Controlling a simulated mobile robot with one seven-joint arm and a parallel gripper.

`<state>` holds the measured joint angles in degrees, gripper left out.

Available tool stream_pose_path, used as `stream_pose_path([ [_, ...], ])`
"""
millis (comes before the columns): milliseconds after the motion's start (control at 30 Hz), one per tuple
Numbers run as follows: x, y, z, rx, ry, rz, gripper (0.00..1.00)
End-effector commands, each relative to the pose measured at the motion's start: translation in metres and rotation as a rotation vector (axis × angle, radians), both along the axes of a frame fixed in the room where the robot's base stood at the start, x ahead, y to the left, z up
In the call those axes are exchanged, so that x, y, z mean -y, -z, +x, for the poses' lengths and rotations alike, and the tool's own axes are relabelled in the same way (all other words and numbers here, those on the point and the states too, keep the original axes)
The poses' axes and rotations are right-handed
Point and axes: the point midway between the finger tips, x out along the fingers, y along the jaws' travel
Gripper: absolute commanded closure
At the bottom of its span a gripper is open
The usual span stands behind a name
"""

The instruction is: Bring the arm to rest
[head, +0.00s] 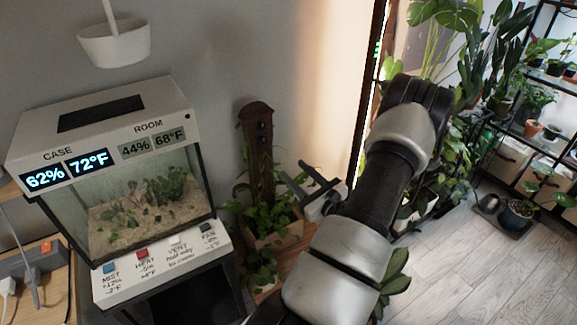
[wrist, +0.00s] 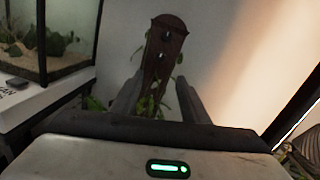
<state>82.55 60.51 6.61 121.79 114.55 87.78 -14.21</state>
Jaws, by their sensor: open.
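My arm reaches from the lower middle of the head view up to a bend at the upper right, then back down and left to my gripper (head: 293,170). The gripper is in the air in front of the dark wooden plant post (head: 257,150). In the wrist view my gripper (wrist: 158,77) has its two fingers well apart, with nothing held between them. The plant post (wrist: 163,48) shows beyond and between the fingers there. My arm hides part of the plants and floor behind it.
A glass terrarium (head: 150,205) with display readouts and a labelled button panel (head: 160,262) stands at left. A white hanging pot (head: 113,44) is above it. Potted plants and a black shelf (head: 540,150) are at right. The pale plank floor (head: 470,270) at lower right is clear.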

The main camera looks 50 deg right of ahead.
Motion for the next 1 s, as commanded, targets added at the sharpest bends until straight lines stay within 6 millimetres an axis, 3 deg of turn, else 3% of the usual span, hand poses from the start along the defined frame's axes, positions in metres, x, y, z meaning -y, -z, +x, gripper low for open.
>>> stream_pose_path([
  [767, -0.005, -0.005, 0.0, -0.007, -0.028, -0.024, 0.59],
  [867, -0.021, -0.022, 0.016, -0.033, -0.126, -0.107, 0.59],
  [1000, -0.072, -0.062, 0.05, -0.103, -0.395, -0.349, 0.59],
])
